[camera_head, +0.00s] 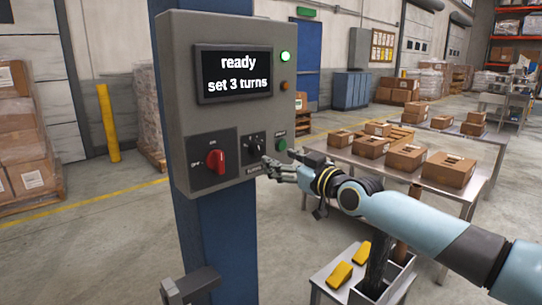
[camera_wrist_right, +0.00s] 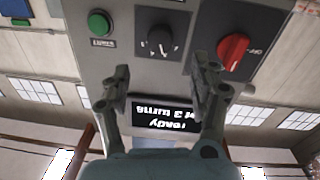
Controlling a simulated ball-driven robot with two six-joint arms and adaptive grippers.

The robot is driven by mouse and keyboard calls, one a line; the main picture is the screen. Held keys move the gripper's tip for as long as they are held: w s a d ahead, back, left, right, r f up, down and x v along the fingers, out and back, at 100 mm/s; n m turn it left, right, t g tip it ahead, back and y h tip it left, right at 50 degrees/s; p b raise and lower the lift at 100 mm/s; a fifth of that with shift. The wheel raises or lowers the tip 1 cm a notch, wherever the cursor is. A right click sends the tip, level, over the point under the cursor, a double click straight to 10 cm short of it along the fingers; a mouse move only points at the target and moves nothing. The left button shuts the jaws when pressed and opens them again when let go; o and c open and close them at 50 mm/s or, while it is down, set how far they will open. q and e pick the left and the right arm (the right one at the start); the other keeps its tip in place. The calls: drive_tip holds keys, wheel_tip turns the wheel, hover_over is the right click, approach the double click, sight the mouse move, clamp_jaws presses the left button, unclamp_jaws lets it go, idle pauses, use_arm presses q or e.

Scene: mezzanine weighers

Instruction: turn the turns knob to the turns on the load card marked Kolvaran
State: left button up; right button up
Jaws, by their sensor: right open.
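The black turns knob (camera_head: 255,145) sits on the lower right of a grey control box, on a dark plate with a small dial. It also shows in the right wrist view (camera_wrist_right: 161,41), which is upside down. My right gripper (camera_head: 268,167) is open and empty, just below and to the right of the knob in the head view. In the wrist view its two fingers (camera_wrist_right: 162,78) stand apart in front of the panel, with the knob beyond the gap. The screen (camera_head: 235,73) reads "ready set 3 turns". No card marked Kolvaran can be read. My left gripper is not in view.
A red rotary switch (camera_head: 215,161) is left of the knob. A green button (camera_head: 281,145) is at its right. A green lamp (camera_head: 285,56) is lit above. A table with cartons (camera_head: 405,157) stands behind my right arm. A small stand holds yellow wedges (camera_head: 339,275).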

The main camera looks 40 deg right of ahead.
sight(260, 151)
drive_tip(key=w+b, duration=0.2)
drive_tip(key=w, duration=0.2)
drive_tip(key=w+b, duration=0.1)
drive_tip(key=w, duration=0.2)
drive_tip(key=shift+w+a+f+b, duration=0.1)
drive_tip(key=shift+w+f+b, duration=0.1)
drive_tip(key=shift+w+b, duration=0.2)
drive_tip(key=shift+w, duration=0.4)
drive_tip(key=shift+r, duration=0.1)
drive_tip(key=shift+c, duration=0.3)
drive_tip(key=c, duration=1.1)
